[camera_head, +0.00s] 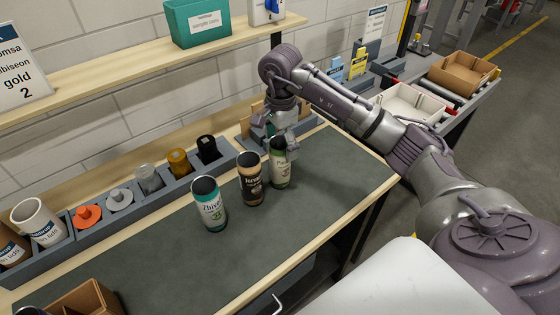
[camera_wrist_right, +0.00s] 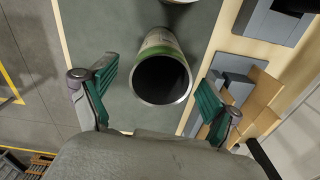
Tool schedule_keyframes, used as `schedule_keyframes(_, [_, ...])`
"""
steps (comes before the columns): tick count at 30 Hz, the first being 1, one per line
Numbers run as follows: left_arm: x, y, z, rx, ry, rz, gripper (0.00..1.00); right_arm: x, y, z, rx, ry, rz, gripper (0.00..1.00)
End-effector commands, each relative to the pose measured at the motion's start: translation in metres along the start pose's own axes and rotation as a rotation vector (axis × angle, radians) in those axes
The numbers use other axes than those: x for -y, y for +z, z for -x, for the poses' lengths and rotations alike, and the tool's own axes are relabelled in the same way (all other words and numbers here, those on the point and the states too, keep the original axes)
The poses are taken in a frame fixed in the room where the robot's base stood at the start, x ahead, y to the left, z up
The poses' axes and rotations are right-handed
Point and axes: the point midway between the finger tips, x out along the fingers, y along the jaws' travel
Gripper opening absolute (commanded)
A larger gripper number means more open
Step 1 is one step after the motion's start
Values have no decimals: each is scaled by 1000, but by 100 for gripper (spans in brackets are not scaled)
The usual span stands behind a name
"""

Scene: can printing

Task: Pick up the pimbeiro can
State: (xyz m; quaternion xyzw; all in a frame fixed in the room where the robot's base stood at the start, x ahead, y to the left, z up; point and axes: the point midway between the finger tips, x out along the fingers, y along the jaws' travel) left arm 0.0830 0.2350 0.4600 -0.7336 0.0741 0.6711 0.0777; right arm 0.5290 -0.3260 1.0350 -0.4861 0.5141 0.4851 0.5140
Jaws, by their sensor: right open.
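The can I take for the pimbeiro can (camera_head: 280,172), cream and green with partly hidden lettering, stands upright at the right end of a row of three cans on the dark mat. My right gripper (camera_head: 287,146) is over its top. In the wrist view the open-topped can (camera_wrist_right: 162,72) shows between the two green-padded fingers of my right gripper (camera_wrist_right: 157,82). The gripper is open, with gaps on both sides of the can. My left gripper is in neither view.
A brown can (camera_head: 250,182) stands close to the left, and a teal and white can (camera_head: 209,206) further left. A grey rack (camera_head: 130,212) with colored items runs along the back. The mat (camera_head: 150,265) is clear in front.

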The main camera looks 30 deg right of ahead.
Motion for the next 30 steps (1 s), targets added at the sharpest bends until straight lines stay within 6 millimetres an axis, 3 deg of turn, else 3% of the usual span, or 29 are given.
schedule_keyframes(3, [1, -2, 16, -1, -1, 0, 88, -2, 5, -16, 2, 7, 1, 89])
schedule_keyframes(7, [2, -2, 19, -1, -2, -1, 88, -1, 4, -33, 1, 3, -1, 89])
schedule_keyframes(16, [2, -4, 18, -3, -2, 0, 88, -1, 4, -40, 0, 0, -1, 89])
schedule_keyframes(24, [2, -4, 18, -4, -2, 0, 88, -1, 4, -39, 0, 0, -1, 45])
schedule_keyframes(30, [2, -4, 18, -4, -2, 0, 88, -1, 4, -39, 0, 0, -1, 45])
